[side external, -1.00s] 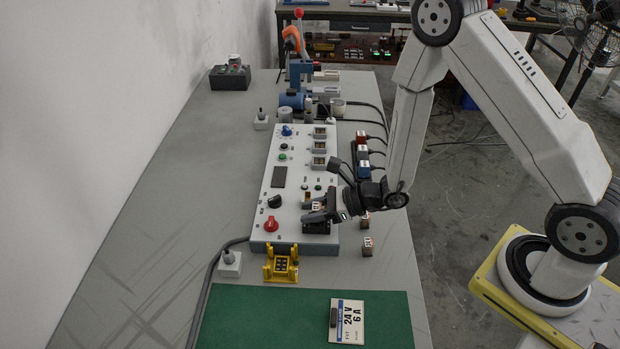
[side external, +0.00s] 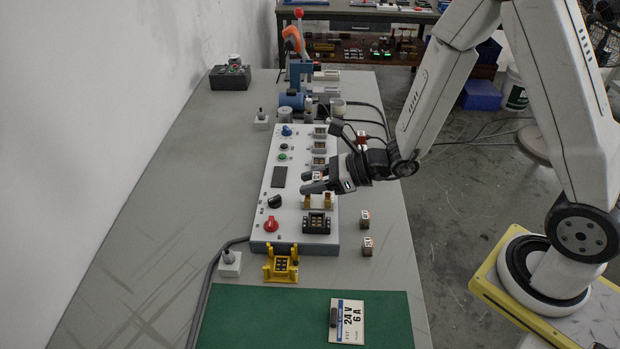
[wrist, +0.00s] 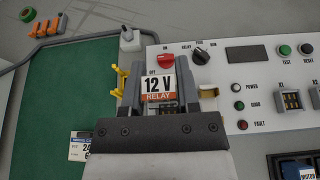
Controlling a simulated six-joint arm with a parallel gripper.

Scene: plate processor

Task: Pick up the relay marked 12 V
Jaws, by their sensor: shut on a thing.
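The relay marked 12 V (wrist: 158,87) sits between the two fingers in the wrist view, its white label and orange RELAY band facing the camera. My gripper (side external: 314,182) is shut on it and holds it above the white control panel (side external: 262,215). In the side view the relay (side external: 317,177) is small and partly hidden by the fingers. A black relay socket (side external: 316,223) on the panel's near right part is uncovered and looks empty.
Two small relays (side external: 365,219) (side external: 368,245) stand on the table right of the panel. A yellow fixture (side external: 281,264) stands at the panel's near edge. A green mat (side external: 250,315) bears a 24 V 6 A card (side external: 349,321). The panel's red knob (side external: 271,225) stands left of the socket.

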